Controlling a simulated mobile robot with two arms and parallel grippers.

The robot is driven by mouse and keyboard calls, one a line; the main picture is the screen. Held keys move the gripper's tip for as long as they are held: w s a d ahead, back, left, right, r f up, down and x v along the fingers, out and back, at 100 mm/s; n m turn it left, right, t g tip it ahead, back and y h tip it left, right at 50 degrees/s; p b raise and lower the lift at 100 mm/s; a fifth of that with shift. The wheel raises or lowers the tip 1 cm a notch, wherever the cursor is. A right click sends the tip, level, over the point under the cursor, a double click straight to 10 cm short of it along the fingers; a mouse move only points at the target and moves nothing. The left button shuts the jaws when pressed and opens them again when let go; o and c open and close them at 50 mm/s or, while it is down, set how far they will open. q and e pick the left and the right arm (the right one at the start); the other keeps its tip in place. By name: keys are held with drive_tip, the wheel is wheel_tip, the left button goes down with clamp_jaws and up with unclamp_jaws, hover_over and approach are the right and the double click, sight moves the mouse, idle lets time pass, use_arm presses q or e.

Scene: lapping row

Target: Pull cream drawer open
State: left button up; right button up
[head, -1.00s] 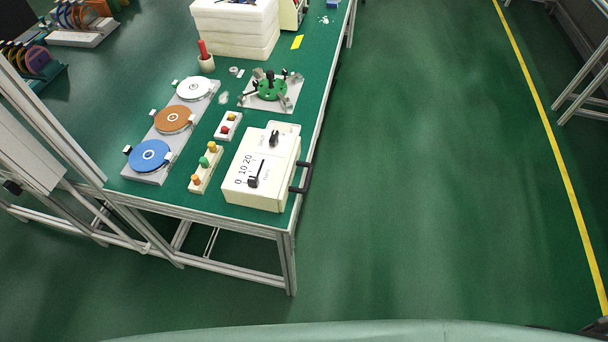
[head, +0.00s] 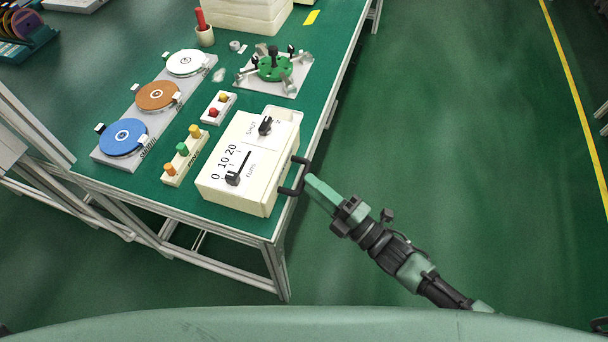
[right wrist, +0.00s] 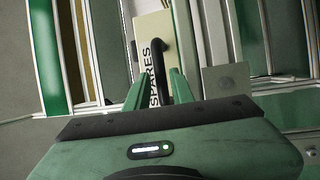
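The cream drawer unit (head: 245,205), with dials on its top, stands at the table's near right corner. Its black handle (head: 285,191) sticks out to the right past the table edge. My right gripper (head: 310,183) points at this handle from the right, with its tips close to it. In the right wrist view the fingers (right wrist: 159,88) are apart and the black handle (right wrist: 161,58) shows between them. I cannot tell whether they touch it. The cream front (right wrist: 147,28) shows the word SPARES, partly hidden by the handle and fingers. My left gripper is not in view.
The floor (head: 430,130) right of the table is clear.

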drive_tip(key=shift+x, duration=1.7)
clamp_jaws()
drive_tip(key=shift+d+f, duration=0.15)
drive_tip(key=shift+d, duration=0.05)
